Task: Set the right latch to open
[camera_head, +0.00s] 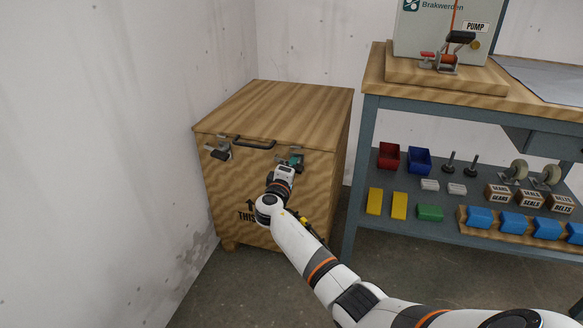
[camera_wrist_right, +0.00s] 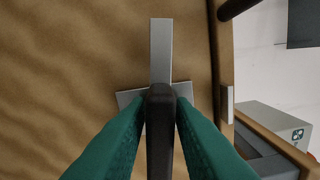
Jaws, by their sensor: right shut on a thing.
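A wooden crate (camera_head: 272,96) with a lid stands against the wall corner. The right latch (camera_wrist_right: 160,50) is a grey metal strip on a flat plate with a dark lever, on the crate's front near the lid edge. My right gripper (camera_head: 296,161) is at this latch. In the right wrist view its green fingers (camera_wrist_right: 159,112) are shut on the dark lever (camera_wrist_right: 160,130). In the head view the gripper hides most of the latch. The left latch (camera_head: 219,150) shows at the left of the crate's front. My left gripper is not in view.
A black handle (camera_head: 254,143) sits between the latches. A blue-grey workbench (camera_head: 365,140) stands right of the crate, with a pump box (camera_head: 440,35) on top and bins and parts on its lower shelf. A wall is close at left.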

